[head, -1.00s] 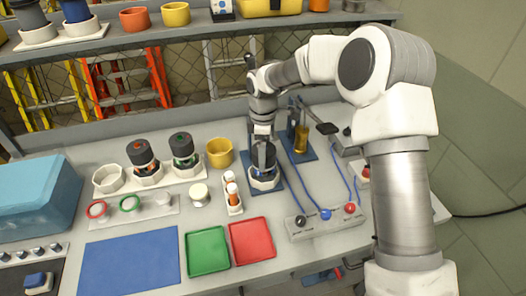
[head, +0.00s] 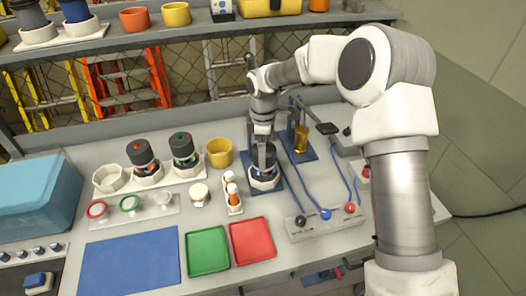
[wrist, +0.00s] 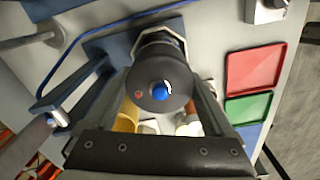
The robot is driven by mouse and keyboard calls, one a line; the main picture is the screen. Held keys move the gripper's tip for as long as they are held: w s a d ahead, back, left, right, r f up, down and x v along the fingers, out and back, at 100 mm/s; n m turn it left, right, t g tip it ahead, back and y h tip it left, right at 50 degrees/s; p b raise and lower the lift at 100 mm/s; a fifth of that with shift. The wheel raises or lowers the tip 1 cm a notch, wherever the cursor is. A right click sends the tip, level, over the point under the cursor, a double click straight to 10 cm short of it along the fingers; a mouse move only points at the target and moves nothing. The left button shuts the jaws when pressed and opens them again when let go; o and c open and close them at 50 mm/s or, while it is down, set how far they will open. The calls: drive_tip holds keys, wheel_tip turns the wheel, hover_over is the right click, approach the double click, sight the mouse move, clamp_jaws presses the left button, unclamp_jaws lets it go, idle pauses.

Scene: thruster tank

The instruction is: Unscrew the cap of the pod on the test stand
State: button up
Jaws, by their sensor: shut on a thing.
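The pod (head: 265,176) stands upright in a white holder on the blue test stand (head: 279,184), right of the middle of the table. Its dark grey cap (wrist: 150,64) fills the centre of the wrist view, with a blue dot and a small red mark on top. My gripper (head: 263,160) points down over the pod. Its two fingers lie on either side of the cap, shut on it. The fingers and wrist hide part of the cap in the head view. I cannot tell whether the cap's thread is loose.
Two more dark-capped pods (head: 141,152) (head: 183,146) stand in a white rack at left. A yellow cup (head: 219,153), a holder with orange-and-white bottles (head: 231,192), a green tray (head: 207,251) and a red tray (head: 252,241) are nearby. Blue cables run right of the stand to a connector box (head: 325,222).

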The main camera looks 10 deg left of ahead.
drive_tip(key=n+p, duration=0.1)
drive_tip(key=n, duration=0.1)
drive_tip(key=n+p, duration=0.1)
drive_tip(key=n, duration=0.1)
drive_tip(key=shift+r+n, duration=0.2)
drive_tip(key=shift+n, duration=0.2)
drive_tip(key=n+p, duration=0.2)
drive_tip(key=n, duration=0.2)
drive_tip(key=n+p, duration=0.3)
drive_tip(key=n, duration=0.2)
drive_tip(key=shift+n, duration=0.3)
drive_tip(key=n+p, duration=0.1)
drive_tip(key=n, duration=0.1)
drive_tip(key=shift+w+a+n, duration=0.1)
drive_tip(key=shift+n, duration=0.3)
drive_tip(key=o, duration=1)
drive_tip(key=shift+f, duration=0.1)
drive_tip(key=shift+c, duration=0.2)
